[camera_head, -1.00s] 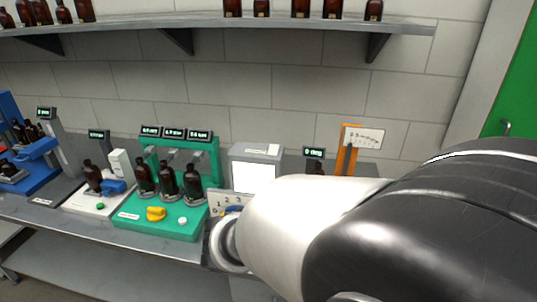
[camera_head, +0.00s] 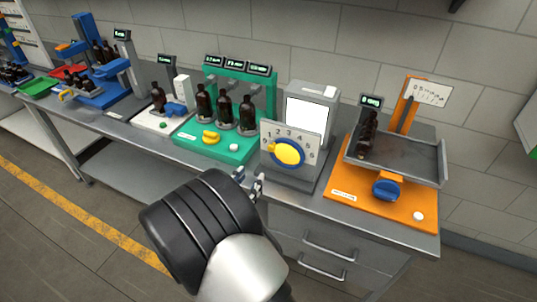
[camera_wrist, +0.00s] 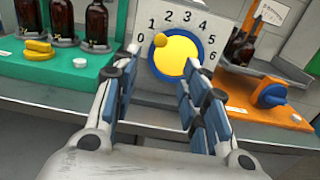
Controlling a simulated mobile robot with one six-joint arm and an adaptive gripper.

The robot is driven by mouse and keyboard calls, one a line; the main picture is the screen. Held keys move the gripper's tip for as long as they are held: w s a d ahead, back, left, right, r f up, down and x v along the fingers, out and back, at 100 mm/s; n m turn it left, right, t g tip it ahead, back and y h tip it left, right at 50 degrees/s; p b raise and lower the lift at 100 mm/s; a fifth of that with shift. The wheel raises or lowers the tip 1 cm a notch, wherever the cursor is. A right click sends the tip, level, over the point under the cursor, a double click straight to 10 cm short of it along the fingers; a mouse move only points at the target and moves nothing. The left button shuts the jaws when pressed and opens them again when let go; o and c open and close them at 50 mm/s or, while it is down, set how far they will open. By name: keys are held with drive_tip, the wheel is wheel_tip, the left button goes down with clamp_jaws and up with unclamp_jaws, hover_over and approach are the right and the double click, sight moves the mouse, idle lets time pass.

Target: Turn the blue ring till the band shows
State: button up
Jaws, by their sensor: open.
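A blue ring (camera_head: 303,158) surrounds a yellow disc (camera_head: 288,153) on a white plate (camera_head: 269,133) numbered around it. In the wrist view the ring (camera_wrist: 166,79) and the yellow disc (camera_wrist: 177,56) face me, and a small yellow knob (camera_wrist: 160,40) sits at the upper left, near the 1. My gripper (camera_head: 256,186) is in front of and below the plate, and in the wrist view my gripper (camera_wrist: 162,78) is open and empty, its fingers either side of the dial's lower part. The right finger overlaps the ring's right edge in view; contact cannot be told. I see no band.
A grey box with a blank white screen (camera_head: 307,114) stands behind the plate. A green station (camera_head: 185,142) with amber bottles is left; an orange station (camera_head: 350,197) with a blue knob (camera_head: 386,189) is right. The bench front edge and drawers lie below.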

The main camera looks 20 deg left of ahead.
sight(270, 150)
drive_tip(key=w, duration=0.4)
drive_tip(key=w+b, duration=0.1)
drive_tip(key=w, duration=0.3)
drive_tip(key=w+d+b, duration=0.1)
drive_tip(key=w, duration=0.3)
drive_tip(key=shift+w, duration=0.4)
drive_tip(key=shift+c, duration=0.4)
clamp_jaws()
